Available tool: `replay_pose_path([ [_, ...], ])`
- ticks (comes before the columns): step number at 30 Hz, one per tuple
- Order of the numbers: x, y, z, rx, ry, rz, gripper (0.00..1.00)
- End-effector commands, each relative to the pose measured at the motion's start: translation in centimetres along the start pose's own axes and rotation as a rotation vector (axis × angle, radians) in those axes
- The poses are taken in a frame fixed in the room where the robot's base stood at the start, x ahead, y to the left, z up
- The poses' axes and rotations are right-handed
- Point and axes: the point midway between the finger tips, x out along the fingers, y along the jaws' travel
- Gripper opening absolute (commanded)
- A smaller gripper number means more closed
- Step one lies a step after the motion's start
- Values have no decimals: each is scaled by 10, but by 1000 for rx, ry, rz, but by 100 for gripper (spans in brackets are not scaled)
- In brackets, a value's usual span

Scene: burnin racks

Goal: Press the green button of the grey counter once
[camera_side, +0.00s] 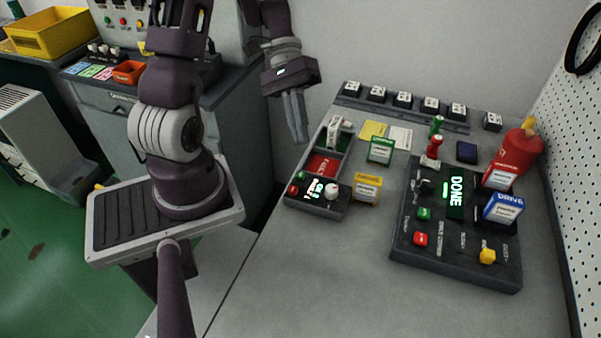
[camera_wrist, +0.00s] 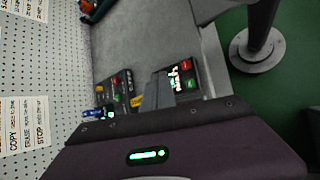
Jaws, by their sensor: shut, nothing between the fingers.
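A small dark grey unit (camera_side: 318,207) sits on the left part of the bench and looks like the counter. It has a lit display (camera_side: 315,189), a green button (camera_side: 300,176), a red button (camera_side: 293,190) and a pale knob (camera_side: 331,191). It also shows in the wrist view (camera_wrist: 196,74), with its green button (camera_wrist: 191,84) visible. My gripper (camera_side: 301,140) is shut and empty, pointing down in the air, apart from the unit and above its back end in the side view. Its grey fingers also show in the wrist view (camera_wrist: 157,93).
A larger dark panel (camera_side: 455,270) reads DONE and carries its own green button (camera_side: 424,214), red button (camera_side: 421,239) and yellow knob (camera_side: 487,256). Yellow (camera_side: 367,189) and green (camera_side: 380,150) tags stand between. A red bottle (camera_side: 517,150) is at right. The front bench is clear.

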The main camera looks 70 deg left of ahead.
Motion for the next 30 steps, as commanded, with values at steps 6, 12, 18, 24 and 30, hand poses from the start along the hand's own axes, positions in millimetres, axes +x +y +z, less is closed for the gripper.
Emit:
replay_pose_path([
  [6, 24, -17, -16, -2, -4, 1, 0],
  [12, 40, -30, -28, -1, -3, 0, 0],
  [18, 48, -35, -34, -1, 0, -2, 0],
  [24, 48, -36, -34, 0, 0, -2, 0],
  [30, 48, -36, -34, 0, 0, -2, 0],
])
